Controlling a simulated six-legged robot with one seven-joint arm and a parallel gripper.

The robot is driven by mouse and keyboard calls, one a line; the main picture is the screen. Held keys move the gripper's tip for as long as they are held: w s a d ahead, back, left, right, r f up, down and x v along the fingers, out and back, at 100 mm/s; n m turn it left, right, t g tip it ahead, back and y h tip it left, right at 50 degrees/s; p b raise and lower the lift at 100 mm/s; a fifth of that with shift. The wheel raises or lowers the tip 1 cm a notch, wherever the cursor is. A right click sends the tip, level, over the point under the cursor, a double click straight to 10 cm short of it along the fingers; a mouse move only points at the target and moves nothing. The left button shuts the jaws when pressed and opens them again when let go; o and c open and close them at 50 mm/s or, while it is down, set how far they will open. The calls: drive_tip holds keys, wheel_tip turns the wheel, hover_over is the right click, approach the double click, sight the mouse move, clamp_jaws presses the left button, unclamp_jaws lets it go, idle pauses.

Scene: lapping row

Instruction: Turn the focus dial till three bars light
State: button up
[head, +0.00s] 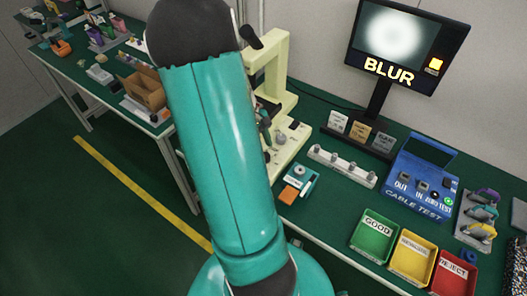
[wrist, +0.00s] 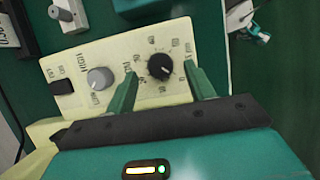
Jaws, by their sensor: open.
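The cream microscope (head: 281,75) stands on the bench, partly hidden behind my arm. In the wrist view its cream panel (wrist: 75,72) carries a black dial (wrist: 160,67) with a white pointer and marks around it, and a grey knob (wrist: 100,78) to its left. The lettering is too blurred to tell which is the focus dial. My gripper (wrist: 160,72) is open, one finger on each side of the black dial, with gaps visible.
A black switch (wrist: 62,87) sits at the panel's left. Right of the microscope are a white peg rack (head: 342,166), a blue cable tester (head: 420,180), and green (head: 374,236), yellow (head: 412,258) and red (head: 453,275) bins. A small teal-and-orange item (head: 297,185) lies near the bench front.

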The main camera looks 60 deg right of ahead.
drive_tip(key=shift+x, duration=1.35)
drive_tip(key=c, duration=1)
